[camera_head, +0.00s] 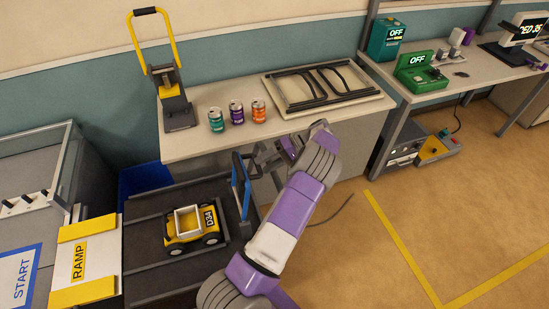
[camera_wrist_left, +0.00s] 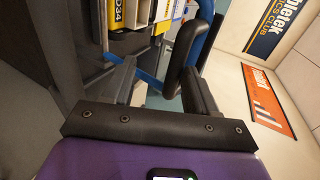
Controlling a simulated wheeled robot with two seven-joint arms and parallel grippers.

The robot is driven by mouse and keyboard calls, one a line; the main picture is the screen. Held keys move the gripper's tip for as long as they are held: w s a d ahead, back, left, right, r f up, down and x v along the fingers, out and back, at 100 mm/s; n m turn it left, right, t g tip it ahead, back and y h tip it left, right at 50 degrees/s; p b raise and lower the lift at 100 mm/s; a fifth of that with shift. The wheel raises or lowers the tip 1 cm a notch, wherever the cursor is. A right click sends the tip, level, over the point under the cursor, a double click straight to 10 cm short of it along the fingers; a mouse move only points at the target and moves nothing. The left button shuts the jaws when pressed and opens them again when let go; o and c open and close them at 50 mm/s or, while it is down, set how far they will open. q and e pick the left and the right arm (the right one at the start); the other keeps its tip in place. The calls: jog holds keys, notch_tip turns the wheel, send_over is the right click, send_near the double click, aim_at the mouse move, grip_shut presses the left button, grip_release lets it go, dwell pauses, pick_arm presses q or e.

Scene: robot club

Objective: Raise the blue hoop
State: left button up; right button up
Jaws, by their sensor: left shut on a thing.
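The blue hoop (camera_head: 240,186) stands at the right end of the dark platform (camera_head: 146,240), in front of the table. My left gripper (camera_head: 258,164) reaches it from the right and is shut on it near its upper part. In the left wrist view, the blue tube of the hoop (camera_wrist_left: 208,42) passes by the black fingers of the gripper (camera_wrist_left: 160,88). The exact contact is partly hidden by the fingers. My right gripper is not in view.
A yellow cart (camera_head: 188,239) marked D34 sits on the platform left of the hoop. A yellow ramp (camera_head: 84,262) lies further left. Three cans (camera_head: 237,112), a yellow-handled device (camera_head: 175,105) and a framed rack (camera_head: 330,85) stand on the table (camera_head: 200,148). The floor at right is open.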

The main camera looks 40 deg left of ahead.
pick_arm(q)
jog(key=v, duration=0.6)
jog(key=shift+w, duration=0.15)
jog(key=shift+d+r, duration=0.15)
dwell(0.3)
